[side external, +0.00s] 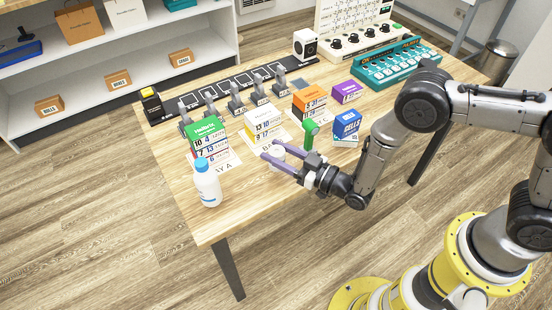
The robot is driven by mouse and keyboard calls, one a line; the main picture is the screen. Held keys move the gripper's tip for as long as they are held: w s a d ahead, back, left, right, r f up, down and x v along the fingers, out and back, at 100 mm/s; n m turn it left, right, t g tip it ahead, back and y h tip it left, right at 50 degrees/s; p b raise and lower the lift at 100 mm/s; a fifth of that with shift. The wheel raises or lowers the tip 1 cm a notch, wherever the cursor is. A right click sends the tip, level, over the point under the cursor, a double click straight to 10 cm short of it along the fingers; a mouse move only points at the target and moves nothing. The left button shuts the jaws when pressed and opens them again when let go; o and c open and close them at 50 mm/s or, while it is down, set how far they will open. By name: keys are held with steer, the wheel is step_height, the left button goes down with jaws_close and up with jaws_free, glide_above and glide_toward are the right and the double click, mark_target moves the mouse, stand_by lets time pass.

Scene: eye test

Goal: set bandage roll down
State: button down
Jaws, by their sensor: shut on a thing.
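The bandage roll (278,152) is a small white roll near the middle of the wooden table. My gripper (270,150) reaches in from the right, with its two purple fingers on either side of the roll. It is shut on the roll. The fingers hide part of the roll, and I cannot tell whether its underside touches the table. It is low over the near part of a white sheet marked "BAY" whose letter is partly hidden.
A white bottle with a blue cap (207,184) stands left on the table (240,205). A green upright object (310,133) and a blue box (346,124) are close right. Bare wood lies in front.

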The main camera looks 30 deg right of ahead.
steer(key=shift+w+f, duration=0.1)
steer(key=shift+f, duration=1.4)
steer(key=shift+f, duration=0.15)
steer(key=shift+c, duration=1.6)
jaws_free()
